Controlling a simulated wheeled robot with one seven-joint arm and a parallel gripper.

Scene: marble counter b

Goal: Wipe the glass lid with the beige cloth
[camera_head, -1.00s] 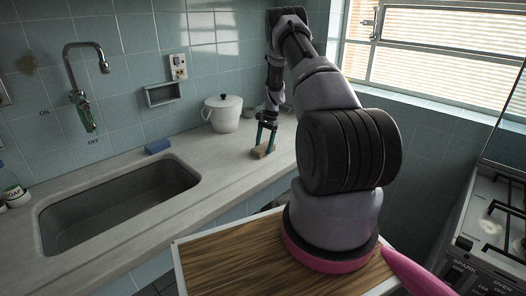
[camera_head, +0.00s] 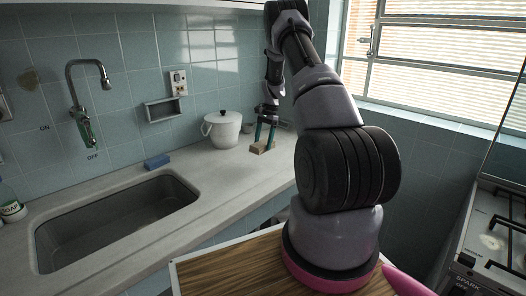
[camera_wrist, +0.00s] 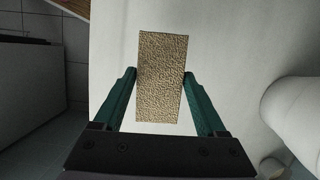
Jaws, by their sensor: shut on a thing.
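The beige cloth (camera_wrist: 161,76) is a stiff-looking, textured rectangular block between the two green fingers of my gripper (camera_wrist: 160,88). My gripper is shut on its sides. In the head view my gripper (camera_head: 265,136) holds the cloth (camera_head: 262,148) low at the counter's right part, just right of the white pot. I cannot tell whether the cloth touches the counter. I cannot make out the glass lid for certain in either view. A faint round shape (camera_wrist: 274,166) at the wrist view's lower right is too unclear to name.
The white pot (camera_head: 222,132) with its white lid stands close to the left of my gripper. The counter (camera_head: 215,172) is clear between the pot and the sink (camera_head: 110,225). A blue sponge (camera_head: 157,161) lies by the sink. The tiled wall is behind.

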